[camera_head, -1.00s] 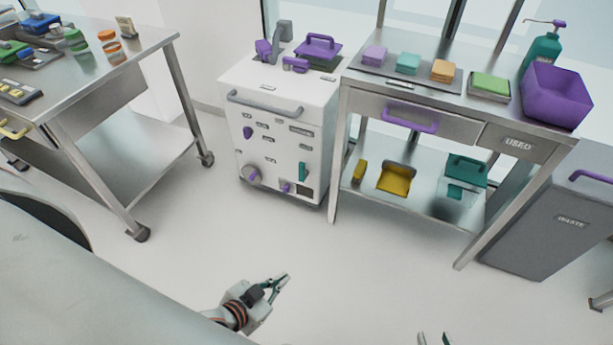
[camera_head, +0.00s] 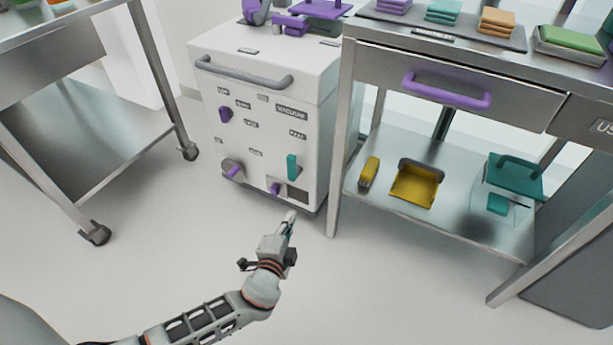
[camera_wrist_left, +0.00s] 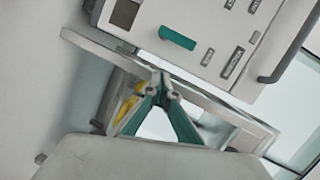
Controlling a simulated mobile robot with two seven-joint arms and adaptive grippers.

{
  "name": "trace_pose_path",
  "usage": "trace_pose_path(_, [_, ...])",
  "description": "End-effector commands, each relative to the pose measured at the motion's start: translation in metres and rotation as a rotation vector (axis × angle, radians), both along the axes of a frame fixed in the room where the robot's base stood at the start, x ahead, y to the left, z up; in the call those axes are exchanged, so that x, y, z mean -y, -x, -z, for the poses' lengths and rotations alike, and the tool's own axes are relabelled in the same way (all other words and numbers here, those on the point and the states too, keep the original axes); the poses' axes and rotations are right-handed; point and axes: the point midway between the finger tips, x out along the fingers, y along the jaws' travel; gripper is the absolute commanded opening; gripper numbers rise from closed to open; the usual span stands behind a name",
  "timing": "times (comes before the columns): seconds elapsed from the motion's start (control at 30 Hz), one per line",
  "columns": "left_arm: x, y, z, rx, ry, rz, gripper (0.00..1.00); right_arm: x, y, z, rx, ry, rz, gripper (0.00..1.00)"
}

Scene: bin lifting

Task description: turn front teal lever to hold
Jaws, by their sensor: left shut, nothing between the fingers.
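The teal lever (camera_head: 292,167) is on the lower right of the front panel of a white cabinet (camera_head: 262,95). It stands upright in the head view, and the wrist view shows the same lever (camera_wrist_left: 177,38) above the fingertips. My left gripper (camera_head: 290,222) is shut and empty, in front of the cabinet's lower right and apart from the lever. In the left wrist view the gripper's teal fingers (camera_wrist_left: 159,84) meet at the tips. My right gripper is not in view.
Purple knobs (camera_head: 225,114) and a dark recess (camera_head: 298,196) sit on the same panel. A steel table (camera_head: 337,190) stands close on the right, with a yellow dustpan (camera_head: 414,184) on its lower shelf. Floor in front is clear.

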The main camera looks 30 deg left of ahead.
Motion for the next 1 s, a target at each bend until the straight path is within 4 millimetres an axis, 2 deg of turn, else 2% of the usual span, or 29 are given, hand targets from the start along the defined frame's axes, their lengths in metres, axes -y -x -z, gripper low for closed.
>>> trace_pose_path(0.03, [-0.003,-0.003,0.03,-0.002,-0.053,0.006,0.0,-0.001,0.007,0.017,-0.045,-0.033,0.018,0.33])
trace_pose_path(0.2, [-0.006,-0.043,0.018,0.105,-0.183,0.022,0.0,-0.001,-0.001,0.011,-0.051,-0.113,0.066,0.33])
trace_pose_path(0.37, [-0.006,-0.063,0.003,0.165,-0.24,0.03,0.0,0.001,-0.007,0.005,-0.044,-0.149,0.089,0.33])
trace_pose_path(0.57, [-0.006,-0.068,-0.005,0.181,-0.25,0.03,0.0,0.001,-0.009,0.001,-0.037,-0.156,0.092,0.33])
trace_pose_path(1.0, [-0.004,-0.068,-0.004,0.18,-0.248,0.03,0.0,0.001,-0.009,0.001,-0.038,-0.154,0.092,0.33])
